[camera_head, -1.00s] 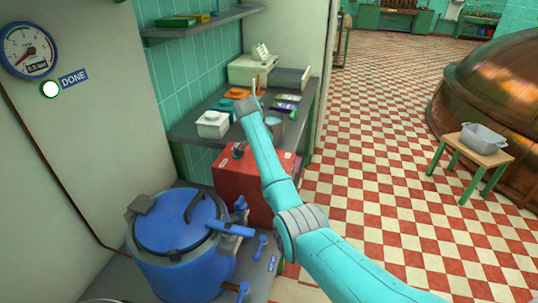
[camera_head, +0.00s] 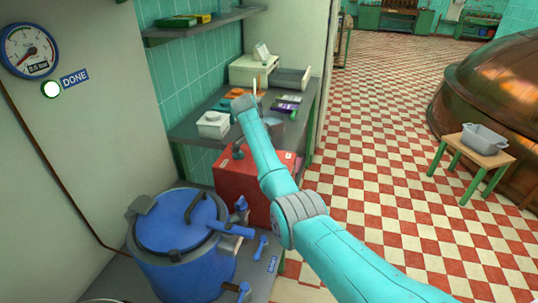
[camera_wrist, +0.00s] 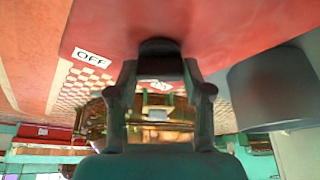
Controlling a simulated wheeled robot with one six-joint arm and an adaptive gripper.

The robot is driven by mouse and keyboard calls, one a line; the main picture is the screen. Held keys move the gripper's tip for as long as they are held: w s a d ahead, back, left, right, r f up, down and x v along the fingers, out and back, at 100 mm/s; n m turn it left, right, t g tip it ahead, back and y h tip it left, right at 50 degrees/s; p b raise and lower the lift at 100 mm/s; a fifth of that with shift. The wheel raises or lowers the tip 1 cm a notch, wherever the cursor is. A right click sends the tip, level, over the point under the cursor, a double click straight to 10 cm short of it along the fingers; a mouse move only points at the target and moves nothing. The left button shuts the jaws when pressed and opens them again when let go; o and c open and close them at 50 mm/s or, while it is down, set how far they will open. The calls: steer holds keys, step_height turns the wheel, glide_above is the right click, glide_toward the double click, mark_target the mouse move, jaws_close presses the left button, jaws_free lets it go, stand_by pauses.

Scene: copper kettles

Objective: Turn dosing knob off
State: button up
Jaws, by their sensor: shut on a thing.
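The dosing knob (camera_wrist: 158,47) is a dark knob on a red panel (camera_wrist: 220,25) in the wrist view. My gripper (camera_wrist: 160,72) is shut on it, one finger on each side. A white label reading OFF (camera_wrist: 92,58) is on the red panel, left of the knob. The knob's pointing direction is unclear.
A blue lidded vessel (camera_head: 180,240) stands in front of the red box. A wooden stool (camera_head: 475,150) carries a grey tub. The checkered floor at right is mostly clear.

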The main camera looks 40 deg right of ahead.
steer(key=o, duration=1.2)
steer(key=shift+c, duration=0.2)
steer(key=v, duration=1.2)
